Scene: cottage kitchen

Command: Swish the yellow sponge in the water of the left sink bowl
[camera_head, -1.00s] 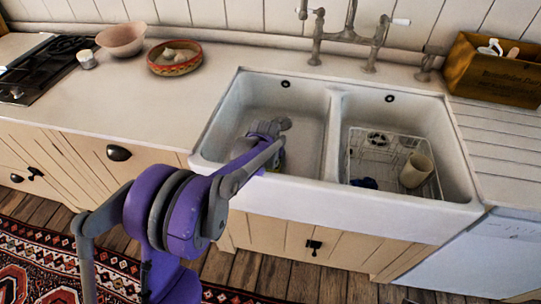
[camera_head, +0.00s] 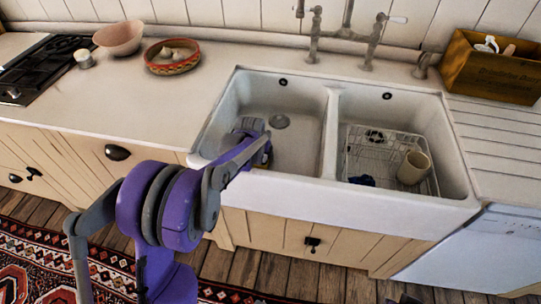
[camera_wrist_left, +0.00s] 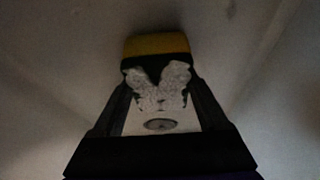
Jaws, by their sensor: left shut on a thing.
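The left sink bowl (camera_head: 300,105) is white, with a round drain in its floor. My left arm reaches over the front rim, and the gripper is down inside the bowl near its front left, largely hidden by the wrist. In the left wrist view my left gripper (camera_wrist_left: 160,90) is shut on the yellow sponge (camera_wrist_left: 157,45), which sits between the fingertips. The water surface cannot be made out. My right gripper is not in view.
A divider (camera_head: 332,135) separates the right bowl, which holds a wire rack (camera_head: 365,150), a beige cup (camera_head: 413,168) and a small dark blue item (camera_head: 362,181). The tap (camera_head: 345,35) stands behind. A red bowl (camera_head: 172,58) and pink bowl (camera_head: 119,38) stand on the left counter.

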